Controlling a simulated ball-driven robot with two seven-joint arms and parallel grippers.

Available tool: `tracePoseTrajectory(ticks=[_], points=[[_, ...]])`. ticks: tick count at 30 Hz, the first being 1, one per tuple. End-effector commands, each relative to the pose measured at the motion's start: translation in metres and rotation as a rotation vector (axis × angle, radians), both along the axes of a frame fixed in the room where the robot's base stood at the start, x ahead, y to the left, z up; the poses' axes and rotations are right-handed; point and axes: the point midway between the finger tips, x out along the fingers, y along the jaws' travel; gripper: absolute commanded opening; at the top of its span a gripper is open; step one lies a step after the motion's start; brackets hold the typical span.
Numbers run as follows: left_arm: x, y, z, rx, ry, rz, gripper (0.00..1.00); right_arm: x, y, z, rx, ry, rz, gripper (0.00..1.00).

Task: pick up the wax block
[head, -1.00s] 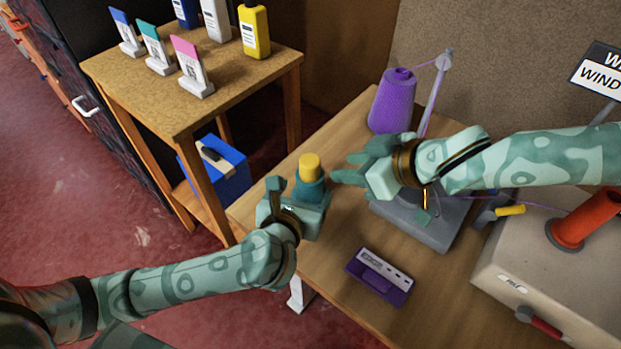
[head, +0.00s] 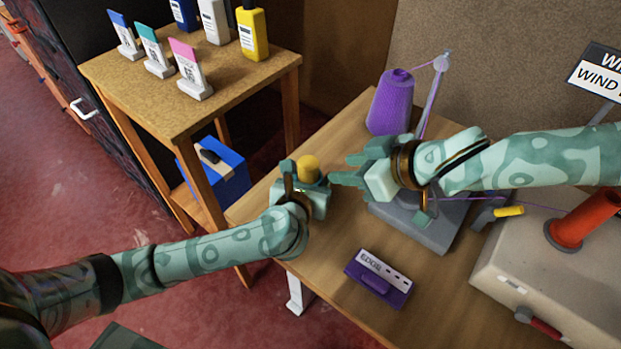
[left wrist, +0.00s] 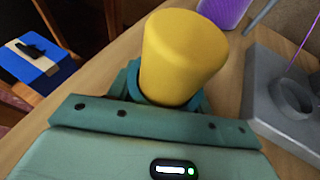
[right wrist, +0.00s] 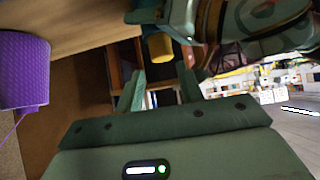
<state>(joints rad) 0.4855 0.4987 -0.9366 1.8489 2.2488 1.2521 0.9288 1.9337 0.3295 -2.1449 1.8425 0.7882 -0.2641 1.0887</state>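A yellow cylinder (head: 309,168) with teal around its lower end stands near the table's left edge; it is large in the left wrist view (left wrist: 183,57) and small in the right wrist view (right wrist: 160,46). A purple block (head: 379,279) with a white label lies flat at the table's front. No label confirms which is the wax block. My left gripper (head: 306,182) is around the yellow cylinder; its fingers are partly hidden, so I cannot tell whether they grip it. My right gripper (head: 350,170) is open and empty, just right of the cylinder, its fingers (right wrist: 162,90) apart.
A beige machine (head: 530,270) with a red spool (head: 583,220) is at right. A side table (head: 150,80) holds bottles and cards. Bare tabletop lies around the purple block.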

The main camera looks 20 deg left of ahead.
Motion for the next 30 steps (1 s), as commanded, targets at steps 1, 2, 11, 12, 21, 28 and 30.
tracePoseTrajectory(ticks=[1, 2, 11, 12, 21, 28, 30], points=[[0.000, 0.000, 0.000, 0.000, 0.000, 0.000, 0.24, 0.000, 0.000, 0.000, 0.001, 0.000, 0.001, 0.49], [0.000, 0.000, 0.000, 0.000, 0.000, 0.000, 0.24, -0.001, 0.002, 0.001, 0.003, 0.001, 0.002, 0.49], [0.000, 0.000, 0.000, 0.000, 0.000, 0.000, 0.24, -0.025, 0.072, 0.029, 0.155, -0.027, 0.092, 0.49], [0.000, 0.000, 0.000, 0.000, 0.000, 0.001, 0.24, -0.027, 0.081, 0.035, 0.183, -0.033, 0.103, 0.49], [0.000, 0.000, 0.000, 0.000, 0.000, 0.001, 0.24, -0.002, 0.073, 0.035, 0.304, -0.055, 0.142, 0.49], [0.000, 0.000, 0.000, 0.000, 0.000, 0.000, 0.24, 0.015, 0.030, -0.009, 0.303, -0.064, 0.151, 0.49], [0.000, 0.000, 0.000, 0.000, 0.000, 0.000, 0.24, 0.018, 0.024, -0.022, 0.285, -0.066, 0.152, 0.49]])
